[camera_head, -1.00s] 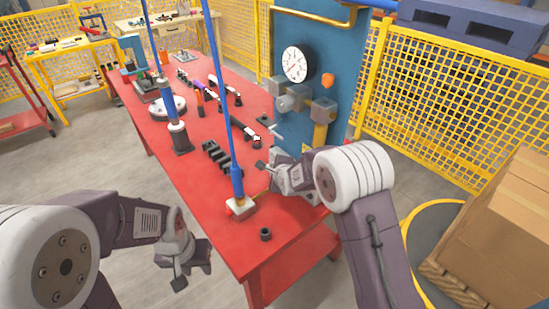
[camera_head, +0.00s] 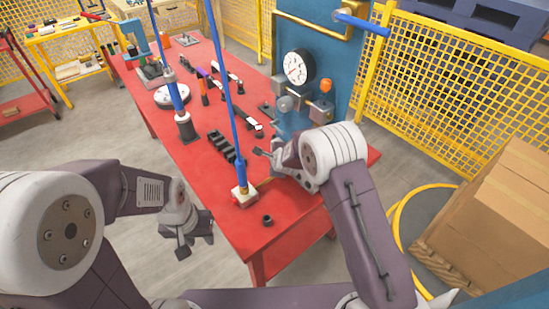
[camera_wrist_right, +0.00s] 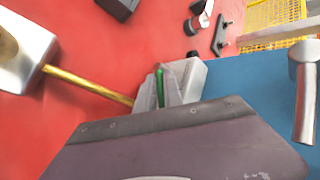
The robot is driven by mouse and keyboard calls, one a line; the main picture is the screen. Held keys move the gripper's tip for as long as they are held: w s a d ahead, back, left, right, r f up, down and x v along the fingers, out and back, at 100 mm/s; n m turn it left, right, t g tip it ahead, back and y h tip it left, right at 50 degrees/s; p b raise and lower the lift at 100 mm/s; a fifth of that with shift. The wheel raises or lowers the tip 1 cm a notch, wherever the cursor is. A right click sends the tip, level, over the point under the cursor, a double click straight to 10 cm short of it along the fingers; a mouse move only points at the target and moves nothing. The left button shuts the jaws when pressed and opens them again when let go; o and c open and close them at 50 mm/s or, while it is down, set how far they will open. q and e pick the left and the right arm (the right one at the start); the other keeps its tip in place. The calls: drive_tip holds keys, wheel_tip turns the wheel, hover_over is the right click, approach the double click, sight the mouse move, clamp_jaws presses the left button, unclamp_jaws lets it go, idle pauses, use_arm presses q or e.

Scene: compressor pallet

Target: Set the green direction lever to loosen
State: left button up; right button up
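A small green lever (camera_wrist_right: 160,87) stands upright among pale grey parts in the right wrist view, just beyond the edge of my right gripper. The lever does not show clearly in the head view. My right gripper (camera_head: 268,158) is over the right side of the red table; I cannot tell whether its fingers touch the lever. The block also shows in the right wrist view (camera_wrist_right: 22,50), with a brass rod (camera_wrist_right: 85,84) reaching toward the lever. My left gripper (camera_head: 186,238) looks open and empty, off the table's left edge.
The red table (camera_head: 210,180) carries a black slotted holder (camera_head: 222,147), a black ring (camera_head: 267,220) and a second hanging tool (camera_head: 185,125). A blue panel with a gauge (camera_head: 298,67) stands along its right side. Cartons (camera_head: 495,215) stand at right.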

drive_tip(key=shift+o, duration=0.4)
drive_tip(key=shift+s+r, duration=0.2)
drive_tip(key=v, duration=0.8)
drive_tip(key=shift+s, duration=0.25)
drive_tip(key=shift+r, duration=0.15)
